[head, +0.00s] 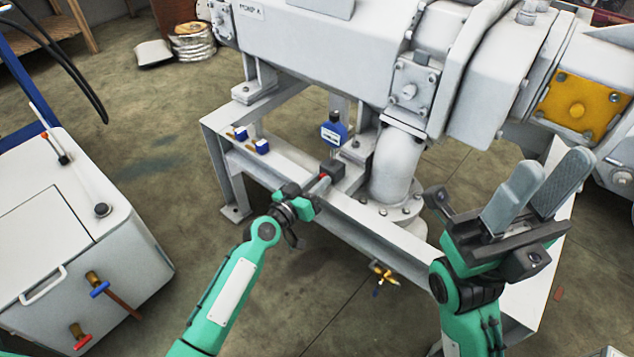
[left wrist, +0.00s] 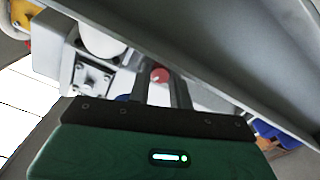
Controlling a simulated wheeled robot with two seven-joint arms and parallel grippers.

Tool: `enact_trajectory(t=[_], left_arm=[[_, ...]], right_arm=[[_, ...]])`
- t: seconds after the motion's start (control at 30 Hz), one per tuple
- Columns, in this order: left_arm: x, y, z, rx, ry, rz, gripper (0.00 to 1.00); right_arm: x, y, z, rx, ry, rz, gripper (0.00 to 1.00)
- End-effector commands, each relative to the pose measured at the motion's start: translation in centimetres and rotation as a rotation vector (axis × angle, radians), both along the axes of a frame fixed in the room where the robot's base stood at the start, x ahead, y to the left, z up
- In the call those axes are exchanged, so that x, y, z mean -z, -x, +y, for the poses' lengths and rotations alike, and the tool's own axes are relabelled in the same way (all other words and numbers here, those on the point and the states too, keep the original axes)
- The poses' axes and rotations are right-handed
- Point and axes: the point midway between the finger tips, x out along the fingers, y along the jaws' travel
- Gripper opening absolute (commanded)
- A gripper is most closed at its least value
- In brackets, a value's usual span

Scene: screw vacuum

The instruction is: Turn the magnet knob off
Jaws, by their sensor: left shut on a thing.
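The magnet knob (head: 323,176) is a small red round knob beside a dark block (head: 347,173) on the white frame rail in the head view. It also shows in the left wrist view as a red disc (left wrist: 160,75) with a pale mark, between the fingers. My left gripper (head: 319,183) is at the rail, its fingers closed around the knob and partly hiding it. My right gripper (head: 553,165) is open and empty at the right, fingers pointing up, away from the knob.
A blue gauge (head: 334,130) stands just behind the dark block. A large white pipe elbow (head: 398,170) rises right of the block. A white cabinet (head: 70,240) fills the left. A brass valve (head: 383,273) hangs below the rail.

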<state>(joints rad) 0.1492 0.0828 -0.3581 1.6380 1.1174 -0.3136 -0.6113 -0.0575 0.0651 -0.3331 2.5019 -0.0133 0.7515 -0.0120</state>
Motion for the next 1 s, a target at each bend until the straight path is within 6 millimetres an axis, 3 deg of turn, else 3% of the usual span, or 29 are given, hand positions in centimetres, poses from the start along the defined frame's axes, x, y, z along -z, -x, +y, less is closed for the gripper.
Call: enact_trajectory(t=[0.73, 0.77, 0.83, 0.87, 1.0], left_arm=[[0.02, -0.02, 0.04, -0.001, 0.084, 0.061, 0.00], [0.02, -0.03, 0.05, -0.001, 0.084, 0.061, 0.25], [0.02, -0.02, 0.04, -0.001, 0.084, 0.061, 0.38], [0.02, -0.02, 0.04, -0.001, 0.084, 0.061, 0.43], [0.04, -0.02, 0.04, -0.001, 0.084, 0.061, 0.43]], right_arm=[[0.29, -0.06, -0.17, 0.007, 0.002, 0.012, 0.36], [0.27, -0.05, -0.17, 0.007, 0.002, 0.011, 0.36], [0.25, -0.05, -0.15, 0.006, 0.002, 0.011, 0.36], [0.24, -0.05, -0.13, 0.006, 0.002, 0.011, 0.36], [0.21, -0.04, -0.09, 0.003, 0.002, 0.010, 0.36]])
